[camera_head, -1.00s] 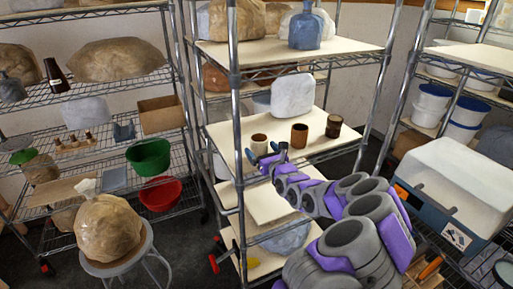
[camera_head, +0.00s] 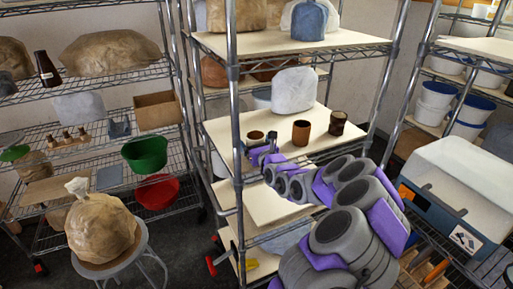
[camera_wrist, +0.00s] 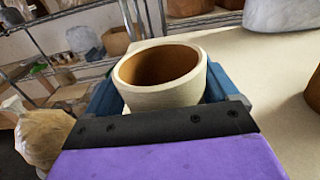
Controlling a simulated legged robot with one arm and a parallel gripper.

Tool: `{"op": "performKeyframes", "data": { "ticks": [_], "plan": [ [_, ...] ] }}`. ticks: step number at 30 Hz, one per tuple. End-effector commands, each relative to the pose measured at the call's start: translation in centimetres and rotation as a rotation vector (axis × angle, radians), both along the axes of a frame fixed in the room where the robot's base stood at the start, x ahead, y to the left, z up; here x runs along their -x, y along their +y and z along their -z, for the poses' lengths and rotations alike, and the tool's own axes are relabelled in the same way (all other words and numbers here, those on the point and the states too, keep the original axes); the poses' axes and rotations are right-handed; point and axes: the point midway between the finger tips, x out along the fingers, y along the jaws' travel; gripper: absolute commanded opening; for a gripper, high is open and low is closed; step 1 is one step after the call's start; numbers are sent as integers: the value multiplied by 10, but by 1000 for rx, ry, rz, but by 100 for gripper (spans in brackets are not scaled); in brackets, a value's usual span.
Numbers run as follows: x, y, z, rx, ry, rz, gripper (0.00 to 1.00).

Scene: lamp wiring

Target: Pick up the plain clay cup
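Three cups stand in a row on the middle shelf. The left cup (camera_head: 256,137) is nearest my gripper (camera_head: 261,156). The middle cup (camera_head: 301,132) is plain orange-brown and the right cup (camera_head: 337,123) is darker brown. In the wrist view, a plain cup (camera_wrist: 163,92), cream outside and brown inside, stands upright between the blue fingers of my gripper (camera_wrist: 163,95). The fingers look spread on either side of it; contact is hidden by the cup and the palm. Another brown cup (camera_wrist: 314,92) is cut off at the right edge.
A grey-white wrapped block (camera_head: 293,90) stands behind the cups. Metal rack posts (camera_head: 233,100) rise close left of my gripper, and another shelf hangs above. The pale shelf board (camera_wrist: 265,75) is free between the cups.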

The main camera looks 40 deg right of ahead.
Motion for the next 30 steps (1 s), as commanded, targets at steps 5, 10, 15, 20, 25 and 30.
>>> {"op": "performKeyframes", "data": {
  "ticks": [5,10,15,20,25,30],
  "plan": [
    [1,-10,3,-5,0,3,69],
    [0,-12,4,-7,0,4,53],
    [0,-7,4,-6,3,3,37],
    [-1,-3,4,-3,4,1,34],
    [-1,-5,2,-5,4,1,34],
    [0,-8,-9,-5,0,2,34]
  ]
}}
